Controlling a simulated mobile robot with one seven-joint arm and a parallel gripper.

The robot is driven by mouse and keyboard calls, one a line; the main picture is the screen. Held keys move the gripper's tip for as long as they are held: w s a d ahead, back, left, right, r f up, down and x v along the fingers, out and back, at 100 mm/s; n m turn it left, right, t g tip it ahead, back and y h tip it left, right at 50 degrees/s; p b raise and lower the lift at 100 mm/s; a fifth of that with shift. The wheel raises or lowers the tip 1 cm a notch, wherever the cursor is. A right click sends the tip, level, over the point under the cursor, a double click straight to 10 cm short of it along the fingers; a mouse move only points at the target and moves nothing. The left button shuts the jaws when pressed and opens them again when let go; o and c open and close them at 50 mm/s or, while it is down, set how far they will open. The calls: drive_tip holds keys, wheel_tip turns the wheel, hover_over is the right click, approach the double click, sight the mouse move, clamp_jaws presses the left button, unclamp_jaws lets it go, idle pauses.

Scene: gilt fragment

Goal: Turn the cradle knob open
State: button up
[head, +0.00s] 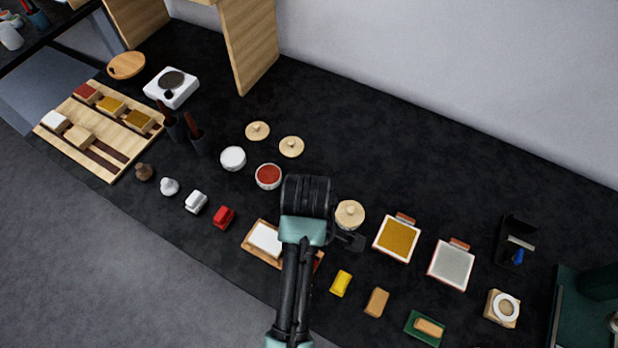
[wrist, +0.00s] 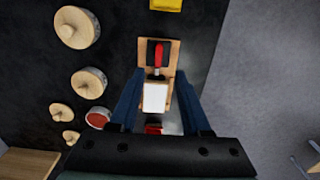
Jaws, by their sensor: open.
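A wooden cradle (head: 252,255) lies on the dark counter in the head view, with a white block (head: 265,238) on its left part. My arm hides part of its right side. In the wrist view the cradle (wrist: 173,60) has a red handle-like piece (wrist: 158,52) on a dark patch, with a short metal part below it, and the white block (wrist: 155,97). I cannot tell for sure whether the red piece is the knob, or how it is turned. My gripper (wrist: 158,98) is open and empty, its fingers above either side of the white block, pointing toward the cradle.
A round lidded pot (head: 349,214) stands just right of my arm. A bowl with red contents (head: 268,176) and a white bowl (head: 233,158) are to the left. A yellow block (head: 341,283) and a small red object (head: 224,217) lie near the front edge.

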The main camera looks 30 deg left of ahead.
wheel_tip(320, 180, down, 9)
drive_tip(key=shift+w+r+p, duration=0.1)
drive_tip(key=shift+w+p, duration=0.05)
drive_tip(key=shift+p, duration=0.15)
clamp_jaws()
idle(0.3)
